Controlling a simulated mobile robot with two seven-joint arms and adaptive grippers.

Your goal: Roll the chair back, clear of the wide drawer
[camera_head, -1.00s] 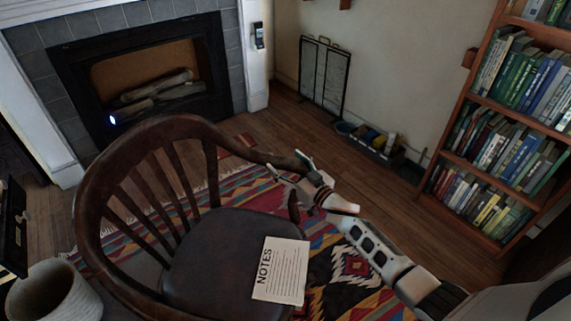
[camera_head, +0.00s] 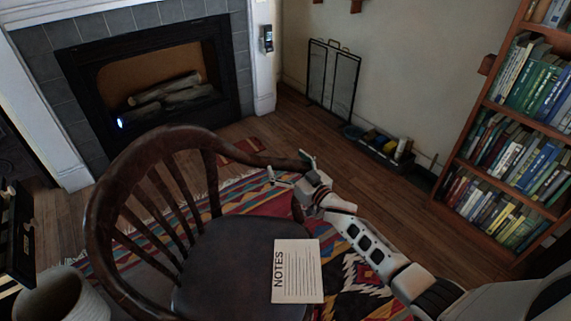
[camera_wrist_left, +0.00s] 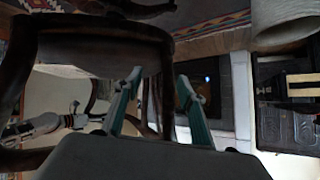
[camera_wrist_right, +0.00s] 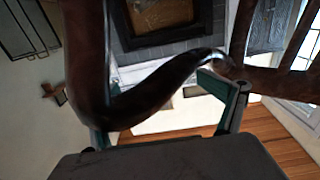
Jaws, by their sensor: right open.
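The chair (camera_head: 225,255) is dark wood with a curved spindle back and a dark seat, and it stands on a patterned rug. My right gripper (camera_head: 292,176) is at the end of the chair's right armrest. In the right wrist view my right gripper (camera_wrist_right: 165,108) is open, with the curved armrest (camera_wrist_right: 150,95) crossing in front of its fingers; I cannot tell if they touch. My left gripper (camera_wrist_left: 160,100) is open and shows only in the left wrist view, close to the chair (camera_wrist_left: 100,50), with nothing clearly between its fingers. I cannot make out the wide drawer for certain.
A sheet marked NOTES (camera_head: 298,272) lies on the seat. A ribbed pot (camera_head: 65,298) stands at lower left. The fireplace (camera_head: 75,75), a fire screen (camera_head: 332,85), a low tray (camera_head: 368,150) and a bookshelf (camera_head: 470,160) surround bare wooden floor (camera_head: 420,225).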

